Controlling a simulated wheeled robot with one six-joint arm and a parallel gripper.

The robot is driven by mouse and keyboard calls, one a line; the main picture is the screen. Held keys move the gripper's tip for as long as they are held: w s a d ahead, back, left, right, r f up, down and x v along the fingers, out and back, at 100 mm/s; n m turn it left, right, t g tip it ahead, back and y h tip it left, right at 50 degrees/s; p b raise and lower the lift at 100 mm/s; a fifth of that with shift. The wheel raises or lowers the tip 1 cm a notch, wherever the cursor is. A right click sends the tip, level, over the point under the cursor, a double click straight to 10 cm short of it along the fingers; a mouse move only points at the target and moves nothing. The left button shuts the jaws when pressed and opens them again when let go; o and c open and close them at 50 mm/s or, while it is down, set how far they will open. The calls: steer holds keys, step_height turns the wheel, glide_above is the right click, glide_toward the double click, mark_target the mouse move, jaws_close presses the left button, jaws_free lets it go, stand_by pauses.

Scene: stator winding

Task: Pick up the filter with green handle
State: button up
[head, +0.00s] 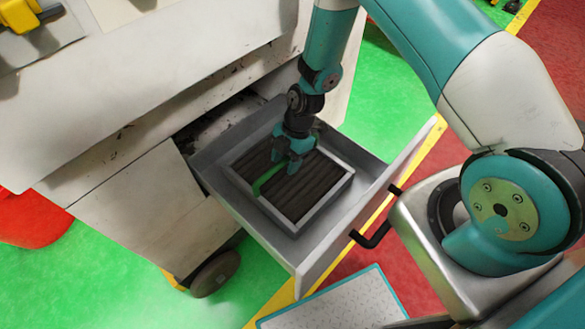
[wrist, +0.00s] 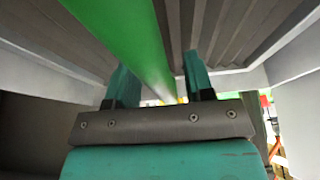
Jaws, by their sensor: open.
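The filter (head: 303,192) lies flat in an open drawer in the head view, a grey frame around dark ribbed slats. Its green handle (head: 266,181) arches over the left part of the slats. My gripper (head: 287,160) points down over the filter, at the upper end of the handle. In the wrist view my gripper (wrist: 160,80) is open, with a teal finger on each side of the green handle (wrist: 140,40). The handle runs between the fingers, and contact cannot be told. The ribbed slats (wrist: 225,30) show close behind. The gripper hides part of the handle in the head view.
The open drawer (head: 295,250) has grey walls and a white front with a black pull handle (head: 372,237). It comes out of a worn white cabinet (head: 130,120). A speckled panel (head: 335,300) lies below the drawer. Green floor is open at lower left.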

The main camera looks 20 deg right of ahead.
steer(key=shift+a+f, duration=0.15)
steer(key=shift+f, duration=0.2)
steer(key=shift+c, duration=0.4)
jaws_close()
stand_by(0.9)
